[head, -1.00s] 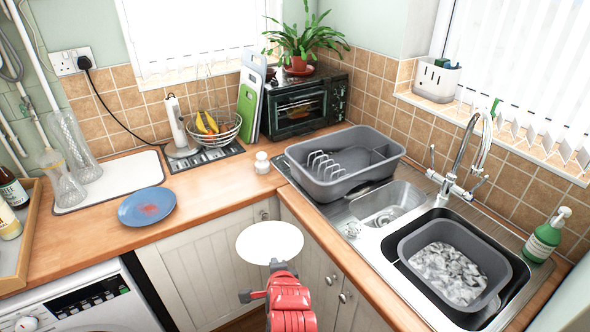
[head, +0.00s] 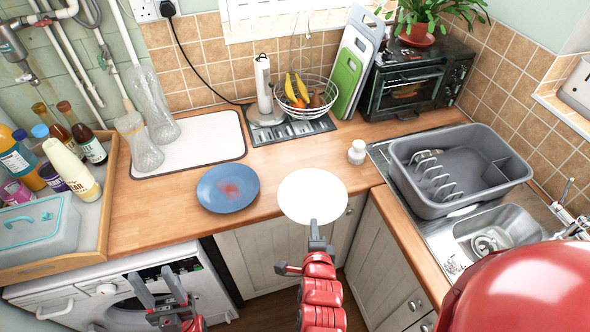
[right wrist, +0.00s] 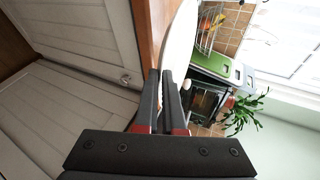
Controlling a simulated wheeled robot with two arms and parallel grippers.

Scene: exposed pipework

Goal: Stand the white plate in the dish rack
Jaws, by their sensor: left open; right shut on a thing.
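The white plate (head: 313,196) is held by its near edge in my right gripper (head: 316,232), which is shut on it. In the head view the plate overlaps the counter's front edge; I cannot tell its height. The plate also shows partly in the right wrist view (right wrist: 180,42), seen nearly edge-on beyond the fingers (right wrist: 171,95). The grey dish rack (head: 428,206) is a tub with plate slots at its left side, on the sink's drainer to the right of the plate. No plate stands in the slots. My left gripper (head: 158,289) is open and empty, low in front of the washing machine.
A blue plate (head: 228,188) with a red mark lies on the counter left of the white plate. A small white jar (head: 356,152) stands between plate and rack. A tray (head: 98,215) of bottles is at far left. The sink (head: 497,238) lies in front of the rack.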

